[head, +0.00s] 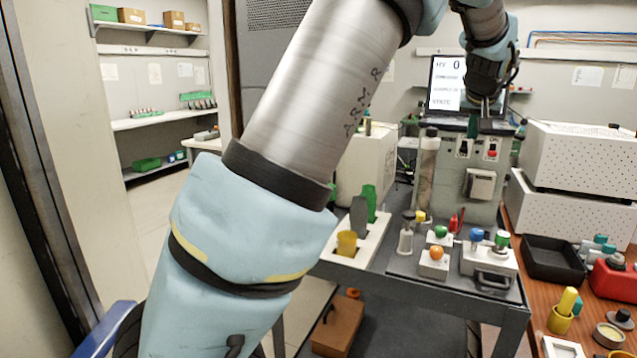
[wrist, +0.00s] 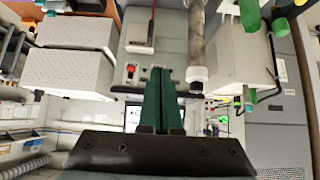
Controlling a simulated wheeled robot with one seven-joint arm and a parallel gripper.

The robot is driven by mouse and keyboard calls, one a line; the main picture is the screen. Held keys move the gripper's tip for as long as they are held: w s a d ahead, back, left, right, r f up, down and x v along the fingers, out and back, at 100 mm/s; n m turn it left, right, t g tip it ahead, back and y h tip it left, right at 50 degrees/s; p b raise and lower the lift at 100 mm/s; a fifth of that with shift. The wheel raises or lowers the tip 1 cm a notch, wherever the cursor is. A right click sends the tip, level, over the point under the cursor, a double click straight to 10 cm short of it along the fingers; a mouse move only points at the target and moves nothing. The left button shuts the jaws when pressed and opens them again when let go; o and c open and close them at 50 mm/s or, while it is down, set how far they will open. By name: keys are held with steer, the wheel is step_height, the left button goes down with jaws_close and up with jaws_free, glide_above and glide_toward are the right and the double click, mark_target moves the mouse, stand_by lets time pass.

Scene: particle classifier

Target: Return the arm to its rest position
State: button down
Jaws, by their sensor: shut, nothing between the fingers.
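My arm crosses the head view from the lower left to the upper middle, then bends down at the upper right. My gripper (head: 473,127) points down in front of the grey machine (head: 460,170) at the back of the cart. In the wrist view, its two dark green fingers (wrist: 160,95) lie side by side, closed, with nothing visible between them. The gripper appears apart from the machine, though the exact gap cannot be told. The display screen (head: 446,82) stands just left of my wrist in the head view.
The cart (head: 400,262) holds small knobbed blocks and a white holder (head: 372,250) with green and grey pieces. White perforated boxes (head: 580,165) stand at the right. A black tray (head: 553,260) and a red container (head: 613,282) sit on the wooden table. Shelves stand at the back left.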

steer(key=s+a+f+n+g+y, duration=0.15)
steer(key=a+f, duration=0.45)
steer(key=a, duration=0.7)
steer(key=s+a+f+n+g+y, duration=0.15)
steer(key=a+f, duration=0.35)
steer(key=a, duration=0.7)
steer(key=s+a+f+g, duration=0.1)
steer(key=s+a+f, duration=0.3)
steer(key=s+a, duration=0.5)
steer(key=s+a+f+g, duration=0.2)
steer(key=s+a+f, duration=0.3)
steer(key=s+a, duration=0.4)
steer(key=shift+s+f+n+g+y, duration=0.3)
steer(key=shift+s+n, duration=0.1)
steer(key=shift+s, duration=0.05)
steer(key=c, duration=1.6)
jaws_free()
